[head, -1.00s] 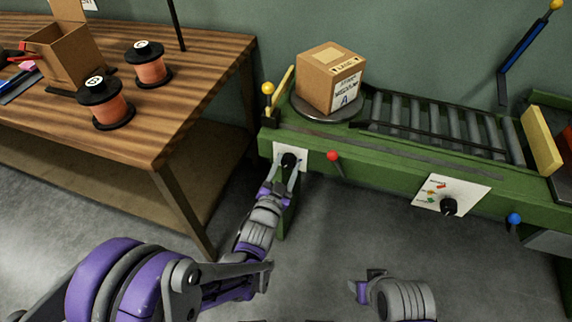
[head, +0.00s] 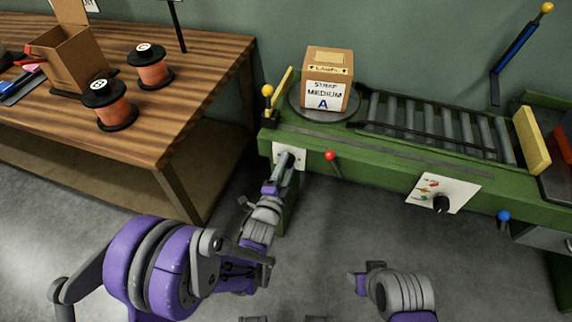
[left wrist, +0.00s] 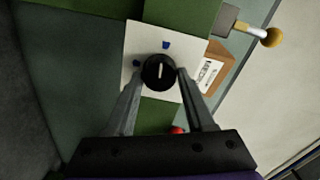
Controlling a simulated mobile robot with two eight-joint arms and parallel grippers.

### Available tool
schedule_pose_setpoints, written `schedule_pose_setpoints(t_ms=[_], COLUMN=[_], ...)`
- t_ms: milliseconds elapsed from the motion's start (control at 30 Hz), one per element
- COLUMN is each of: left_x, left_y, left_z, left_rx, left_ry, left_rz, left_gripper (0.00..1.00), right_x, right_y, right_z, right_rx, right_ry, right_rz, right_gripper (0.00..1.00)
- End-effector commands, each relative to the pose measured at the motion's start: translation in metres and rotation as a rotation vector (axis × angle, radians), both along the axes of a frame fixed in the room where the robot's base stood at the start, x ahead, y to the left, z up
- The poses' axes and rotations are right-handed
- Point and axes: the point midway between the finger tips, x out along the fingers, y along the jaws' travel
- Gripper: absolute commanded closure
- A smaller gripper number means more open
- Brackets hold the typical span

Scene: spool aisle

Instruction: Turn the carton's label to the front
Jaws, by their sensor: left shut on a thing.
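The brown carton (head: 340,98) sits upright on a round grey turntable (head: 300,110) at the left end of the green conveyor. The carton also shows partly in the left wrist view (left wrist: 221,66), at the right. My left gripper (head: 287,161) is at the white plate on the conveyor's front. In the left wrist view its fingers are shut on a black knob (left wrist: 158,72) with a white mark. My right gripper (head: 358,283) is low and away from the conveyor; its finger gap is unclear.
A red-knobbed lever (head: 330,156), a second knob panel (head: 432,190) and a blue-knobbed lever (head: 503,216) line the conveyor's front. Rollers (head: 430,120) lie right of the turntable. A wooden table (head: 185,75) with spools stands left. The floor between is clear.

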Motion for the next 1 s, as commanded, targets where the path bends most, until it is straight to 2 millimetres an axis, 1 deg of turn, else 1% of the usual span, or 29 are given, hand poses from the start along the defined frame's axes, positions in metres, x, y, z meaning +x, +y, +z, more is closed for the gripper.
schedule_pose_setpoints(t_ms=[300, 833, 867, 1000], left_x=[-0.0004, -0.0004, -0.0004, -0.0003], left_y=[0.0001, 0.0000, 0.0000, 0.0000], left_z=[-0.0005, -0.0010, -0.0010, -0.0009], left_rx=[0.111, 0.130, 0.130, 0.130], left_ry=[-0.035, -0.041, -0.041, -0.041], left_rz=[0.000, 0.001, 0.001, 0.000], left_gripper=[1.00, 1.00, 0.43, 0.17], right_x=[-0.0004, -0.0004, -0.0004, -0.0005], right_y=[0.0000, 0.0000, 0.0000, 0.0000], right_z=[0.0046, 0.0050, 0.0050, 0.0050], right_rx=[0.000, 0.000, 0.000, 0.000], right_ry=[-0.002, -0.002, -0.002, -0.002], right_rz=[0.000, 0.000, 0.000, 0.000], right_gripper=[0.50, 0.50, 0.50, 0.50])
